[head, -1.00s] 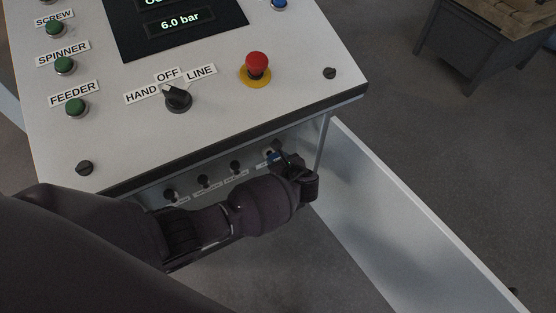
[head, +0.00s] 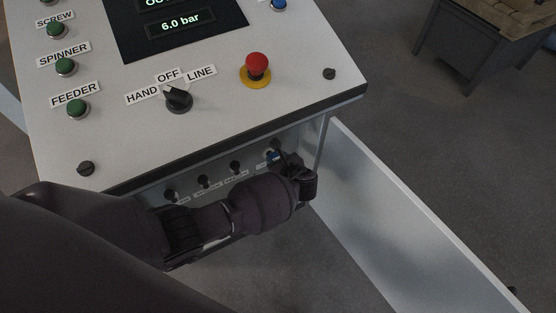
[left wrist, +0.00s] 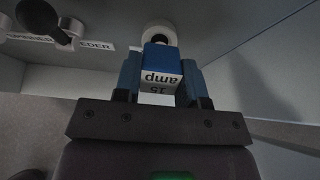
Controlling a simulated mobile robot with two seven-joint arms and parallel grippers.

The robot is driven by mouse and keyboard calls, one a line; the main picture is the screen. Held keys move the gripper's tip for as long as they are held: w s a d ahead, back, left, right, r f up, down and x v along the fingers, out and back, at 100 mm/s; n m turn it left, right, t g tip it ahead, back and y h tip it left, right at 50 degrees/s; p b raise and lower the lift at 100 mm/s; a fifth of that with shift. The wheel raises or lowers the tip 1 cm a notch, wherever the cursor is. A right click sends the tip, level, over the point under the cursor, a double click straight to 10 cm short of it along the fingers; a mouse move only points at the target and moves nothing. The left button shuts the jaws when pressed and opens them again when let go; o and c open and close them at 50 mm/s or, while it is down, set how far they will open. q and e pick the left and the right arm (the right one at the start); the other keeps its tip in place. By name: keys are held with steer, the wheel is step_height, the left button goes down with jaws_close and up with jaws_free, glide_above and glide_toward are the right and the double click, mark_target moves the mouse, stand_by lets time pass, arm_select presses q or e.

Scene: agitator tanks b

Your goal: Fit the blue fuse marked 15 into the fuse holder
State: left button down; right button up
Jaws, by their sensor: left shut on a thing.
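The blue fuse (left wrist: 160,58), with a white label reading "15 amp" upside down, is between the fingers of my left gripper (left wrist: 160,82) in the left wrist view. My left gripper is shut on it. A round white fuse holder (left wrist: 158,31) is right behind the fuse's far end. I cannot tell whether the fuse is inside it or only in front of it. In the head view my left gripper (head: 283,162) is under the panel's front edge, at the right end of a row of black knobs. My right gripper is not in view.
The sloping control panel (head: 215,120) with buttons, a selector and a red emergency stop (head: 257,66) overhangs the row. Black knobs (head: 204,182) sit left of my gripper. An open white door (head: 390,215) is close on its right. A dark crate (head: 480,45) stands farther off.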

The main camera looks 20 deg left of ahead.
arm_select(q)
steer(key=shift+x, duration=1.05)
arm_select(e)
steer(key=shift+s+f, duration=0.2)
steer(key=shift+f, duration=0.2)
arm_select(q)
steer(key=c, duration=0.6)
jaws_free()
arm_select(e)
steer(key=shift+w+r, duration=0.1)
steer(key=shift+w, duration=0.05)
arm_select(q)
steer(key=shift+p+v, duration=1.7)
steer(key=shift+v, duration=3.75)
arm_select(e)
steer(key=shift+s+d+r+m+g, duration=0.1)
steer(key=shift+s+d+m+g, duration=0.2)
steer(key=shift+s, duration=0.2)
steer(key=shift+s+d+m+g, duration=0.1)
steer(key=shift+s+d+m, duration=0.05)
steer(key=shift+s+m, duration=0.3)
